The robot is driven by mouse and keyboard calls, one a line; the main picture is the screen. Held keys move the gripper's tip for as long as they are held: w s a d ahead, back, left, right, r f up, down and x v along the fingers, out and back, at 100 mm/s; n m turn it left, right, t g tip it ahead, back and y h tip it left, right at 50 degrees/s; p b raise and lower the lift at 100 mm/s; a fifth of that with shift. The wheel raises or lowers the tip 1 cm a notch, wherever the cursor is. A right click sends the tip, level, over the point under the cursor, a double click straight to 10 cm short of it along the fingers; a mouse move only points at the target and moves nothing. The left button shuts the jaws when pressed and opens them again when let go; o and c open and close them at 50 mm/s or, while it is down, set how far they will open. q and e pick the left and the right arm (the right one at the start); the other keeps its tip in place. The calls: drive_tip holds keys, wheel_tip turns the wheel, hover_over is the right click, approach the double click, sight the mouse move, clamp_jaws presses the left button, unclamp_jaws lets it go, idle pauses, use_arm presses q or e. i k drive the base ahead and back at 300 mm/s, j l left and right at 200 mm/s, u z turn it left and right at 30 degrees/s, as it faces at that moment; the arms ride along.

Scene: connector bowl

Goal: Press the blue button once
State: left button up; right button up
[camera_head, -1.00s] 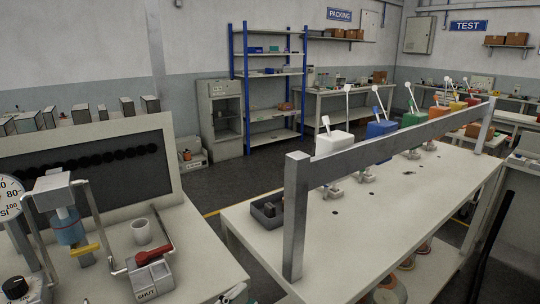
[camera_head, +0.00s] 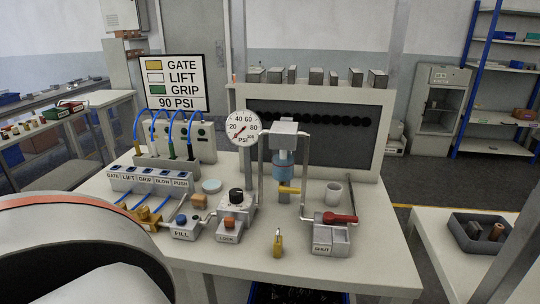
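In the head view a blue button (camera_head: 181,219) sits on top of a small grey box labelled FILL (camera_head: 185,231). The box stands near the front left part of the white bench. I cannot tell from here whether the button is pressed in. Nothing touches it. Neither of my grippers shows in this view.
A LOCK box (camera_head: 231,234) with an orange button and black knob, a brass padlock (camera_head: 278,245), and a red-handled SHUT box (camera_head: 331,240) stand to the right. A pressure gauge (camera_head: 243,128) rises behind. A large rounded form (camera_head: 60,250) fills the lower left.

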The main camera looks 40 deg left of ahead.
sight(181, 218)
drive_tip(key=k+l+u, duration=0.15)
drive_tip(key=u, duration=1.8)
drive_tip(key=i+l+u, duration=0.15)
